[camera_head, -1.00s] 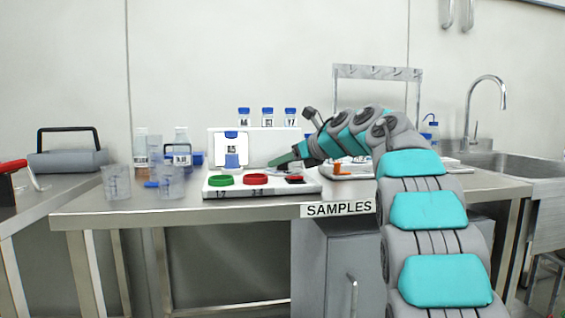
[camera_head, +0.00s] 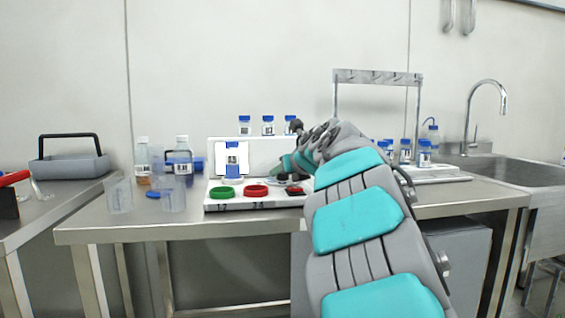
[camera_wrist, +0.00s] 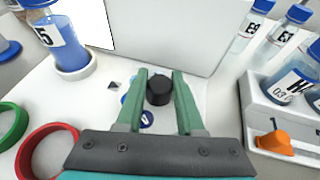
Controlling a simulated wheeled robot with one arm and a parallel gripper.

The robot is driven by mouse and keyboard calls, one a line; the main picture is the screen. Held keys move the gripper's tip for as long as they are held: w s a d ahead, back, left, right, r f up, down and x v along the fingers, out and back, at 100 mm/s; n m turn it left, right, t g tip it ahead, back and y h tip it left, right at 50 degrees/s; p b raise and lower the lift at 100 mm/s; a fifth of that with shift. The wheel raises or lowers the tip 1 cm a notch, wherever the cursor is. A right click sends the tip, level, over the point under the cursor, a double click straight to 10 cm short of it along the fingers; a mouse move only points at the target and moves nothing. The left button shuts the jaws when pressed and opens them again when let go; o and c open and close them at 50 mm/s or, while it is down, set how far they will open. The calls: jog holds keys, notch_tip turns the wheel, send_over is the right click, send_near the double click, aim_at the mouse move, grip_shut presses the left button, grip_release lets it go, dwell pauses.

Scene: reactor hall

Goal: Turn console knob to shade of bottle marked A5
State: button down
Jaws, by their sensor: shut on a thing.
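The console (camera_head: 290,150) is a white unit on the steel table. Its black knob (camera_wrist: 159,90) stands between the two green fingers of my gripper (camera_wrist: 160,77), which is shut on it. Blue marks (camera_wrist: 147,118) lie on the panel beside the knob, partly hidden by the left finger. A bottle (camera_wrist: 66,45) of blue liquid, its label ending in 5, stands upright in a round holder on the console. It also shows in the head view (camera_head: 233,172).
A green ring (camera_head: 222,192) and a red ring (camera_head: 256,191) lie on the console's front. Capped bottles stand behind it and in a rack (camera_wrist: 275,110) at right, near an orange part (camera_wrist: 274,142). Clear beakers (camera_head: 172,193) stand left.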

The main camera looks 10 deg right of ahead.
jog(key=shift+r+m+h+p, duration=0.35)
jog(key=shift+m+h+p, duration=0.4)
jog(key=shift+p, duration=0.25)
jog(key=shift+d+f+m+t+h+p, duration=0.15)
jog(key=shift+m+h+p, duration=0.25)
jog(key=shift+m+h, duration=0.25)
jog(key=shift+f+m+t+h+p, duration=0.15)
jog(key=shift+m+h+p, duration=0.25)
jog(key=shift+h, duration=0.4)
jog(key=shift+m+h, duration=0.8)
jog(key=shift+h, duration=0.3)
jog(key=shift+r, duration=0.1)
jog(key=c, duration=0.5)
grip_release()
jog(key=shift+c, duration=0.2)
jog(key=b+v, duration=0.1)
jog(key=v, duration=0.6)
jog(key=shift+s+a+r, duration=0.15)
jog(key=shift+s+a, duration=0.05)
jog(key=shift+s, duration=0.05)
